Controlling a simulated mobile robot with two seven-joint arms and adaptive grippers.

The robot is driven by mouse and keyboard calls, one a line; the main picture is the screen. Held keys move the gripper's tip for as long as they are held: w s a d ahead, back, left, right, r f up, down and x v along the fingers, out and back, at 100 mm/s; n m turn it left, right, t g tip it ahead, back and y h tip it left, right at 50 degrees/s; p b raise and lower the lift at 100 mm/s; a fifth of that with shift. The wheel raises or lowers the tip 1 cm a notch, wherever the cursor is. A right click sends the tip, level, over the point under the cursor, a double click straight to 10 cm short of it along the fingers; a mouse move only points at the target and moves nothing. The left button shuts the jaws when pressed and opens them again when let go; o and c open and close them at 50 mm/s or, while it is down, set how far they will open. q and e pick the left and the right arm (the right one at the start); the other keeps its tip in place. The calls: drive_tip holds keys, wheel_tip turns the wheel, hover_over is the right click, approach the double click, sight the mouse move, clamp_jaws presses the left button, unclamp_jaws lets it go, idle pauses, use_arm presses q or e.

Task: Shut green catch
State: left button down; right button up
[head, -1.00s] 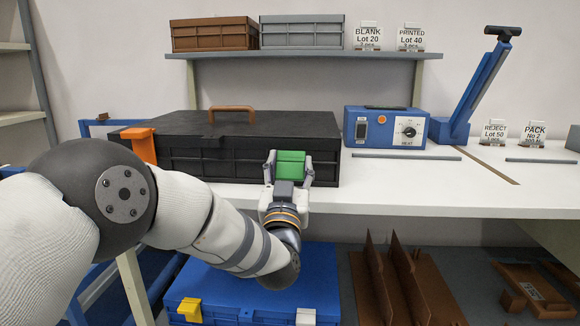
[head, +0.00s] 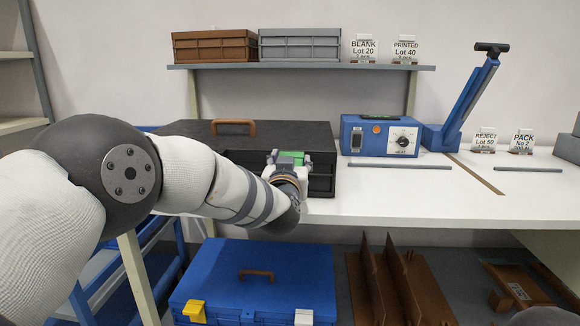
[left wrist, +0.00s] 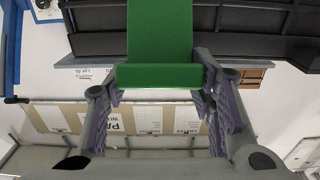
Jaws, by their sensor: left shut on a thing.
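The black case (head: 225,140) lies closed on the white table, with a brown handle (head: 233,122) on its lid. The green catch (head: 291,158) is at the right part of its front. My left gripper (head: 288,161) is shut on the green catch. In the left wrist view, the catch (left wrist: 160,75) fills the space between the two fingers (left wrist: 160,90). The gripper and wrist cover the catch's lower part in the head view, so I cannot tell whether it is fully latched. My left arm hides the front left of the case. My right gripper is not recognisable in view.
A blue heat box (head: 380,136) and a blue lever press (head: 466,105) stand to the right of the case. Below are a blue case (head: 255,262) and brown racks (head: 385,285).

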use_arm(q)
drive_tip(key=shift+w+a+r, duration=0.1)
drive_tip(key=shift+w+r, duration=0.05)
drive_tip(key=shift+r, duration=0.35)
drive_tip(key=c, duration=0.7)
unclamp_jaws()
drive_tip(key=shift+f, duration=0.3)
drive_tip(key=s, duration=1.2)
drive_tip(key=shift+f, duration=0.1)
drive_tip(key=shift+c, duration=0.7)
